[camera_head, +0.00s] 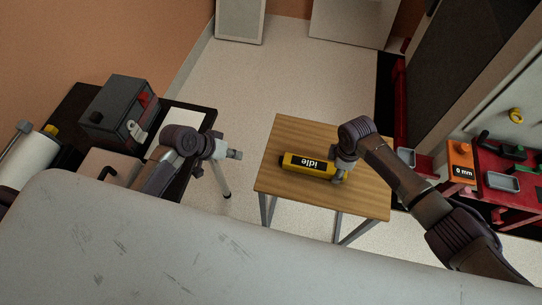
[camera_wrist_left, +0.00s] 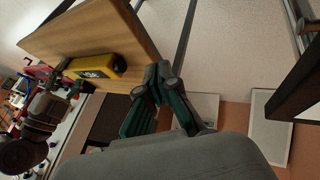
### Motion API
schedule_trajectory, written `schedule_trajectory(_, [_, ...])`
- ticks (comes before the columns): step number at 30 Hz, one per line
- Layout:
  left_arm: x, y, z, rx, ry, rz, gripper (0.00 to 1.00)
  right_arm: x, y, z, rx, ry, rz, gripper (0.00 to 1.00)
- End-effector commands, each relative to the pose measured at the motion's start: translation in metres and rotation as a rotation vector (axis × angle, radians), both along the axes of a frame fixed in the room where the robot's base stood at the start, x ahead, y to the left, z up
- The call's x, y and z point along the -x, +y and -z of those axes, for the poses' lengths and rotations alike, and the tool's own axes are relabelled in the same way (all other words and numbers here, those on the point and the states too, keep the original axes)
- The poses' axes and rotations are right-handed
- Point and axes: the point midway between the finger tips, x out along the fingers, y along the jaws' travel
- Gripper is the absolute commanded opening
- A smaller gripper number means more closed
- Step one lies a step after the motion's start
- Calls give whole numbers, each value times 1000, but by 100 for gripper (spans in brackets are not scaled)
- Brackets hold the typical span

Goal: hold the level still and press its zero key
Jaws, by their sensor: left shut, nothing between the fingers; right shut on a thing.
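The yellow level (camera_head: 296,169) lies on the small wooden table, its dark display reading "idle" upside down in the head view. It also shows in the left wrist view (camera_wrist_left: 116,62). My right gripper (camera_head: 340,176) is shut on the level's right end; its fingertips are partly hidden. My left gripper (camera_head: 238,155) is shut and empty, left of the table and apart from the level. Its dark green fingers (camera_wrist_left: 160,72) show in the left wrist view. I cannot make out the zero key.
The wooden table (camera_head: 290,132) has bare top around the level. A dark toolbox (camera_head: 116,112) stands on a bench at the left. At the right, a red bench holds an orange block (camera_head: 460,156) reading "0 mm" and a grey tray (camera_head: 502,182). Open floor lies behind the table.

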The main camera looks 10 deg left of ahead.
Motion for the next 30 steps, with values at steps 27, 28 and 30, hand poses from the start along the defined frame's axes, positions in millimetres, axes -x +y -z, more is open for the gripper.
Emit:
schedule_trajectory(27, [-22, -38, 6, 38, -20, 56, 0, 0, 0, 0, 0, 1, 0, 2])
schedule_trajectory(28, [-25, -41, 12, 38, -20, 55, 0, 0, 0, 1, 0, 1, 0, 2])
schedule_trajectory(30, [-31, -49, 24, 38, -20, 56, 0, 0, 0, 0, 0, 1, 0, 2])
